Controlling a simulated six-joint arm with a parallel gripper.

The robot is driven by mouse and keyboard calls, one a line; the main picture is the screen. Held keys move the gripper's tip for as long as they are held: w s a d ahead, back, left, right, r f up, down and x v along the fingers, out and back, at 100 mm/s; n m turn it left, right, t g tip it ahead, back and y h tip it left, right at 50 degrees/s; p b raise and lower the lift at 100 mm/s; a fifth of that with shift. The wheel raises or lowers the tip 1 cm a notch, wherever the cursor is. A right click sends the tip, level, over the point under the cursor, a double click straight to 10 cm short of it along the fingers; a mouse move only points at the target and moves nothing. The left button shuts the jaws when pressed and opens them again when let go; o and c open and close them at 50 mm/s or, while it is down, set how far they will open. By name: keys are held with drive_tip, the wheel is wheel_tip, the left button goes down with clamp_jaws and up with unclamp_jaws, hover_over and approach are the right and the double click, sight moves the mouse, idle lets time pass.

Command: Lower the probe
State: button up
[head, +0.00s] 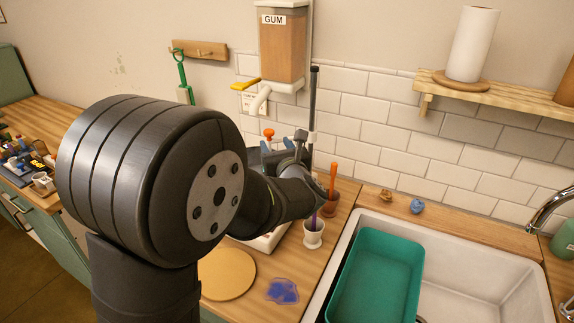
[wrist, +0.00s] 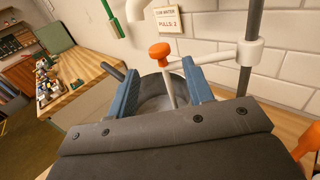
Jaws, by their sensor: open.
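The probe appears to be a white rod with an orange knob (wrist: 160,52), carried on a white side arm from a clamp (wrist: 250,54) on a dark upright post (wrist: 246,78). In the head view the knob (head: 268,133) and post (head: 314,90) also show. My gripper (wrist: 162,82) is open, its two blue fingers spread on either side of the rod in the wrist view. Whether the rod is between the fingers or just beyond them I cannot tell. The rod's lower end is hidden. In the head view my arm covers much of my gripper (head: 284,147).
A gum dispenser (head: 283,45) hangs on the wall. A white cup (head: 313,234) and a brown pot with an orange handle (head: 333,178) stand near my gripper. A green tub (head: 375,275) is in the sink (head: 470,290). A round board (head: 226,274) lies in front.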

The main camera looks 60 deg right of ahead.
sight(270, 136)
drive_tip(key=v, duration=1)
drive_tip(key=x, duration=1.7)
drive_tip(key=shift+w+d, duration=0.15)
drive_tip(key=shift+w, duration=0.05)
drive_tip(key=shift+s, duration=0.1)
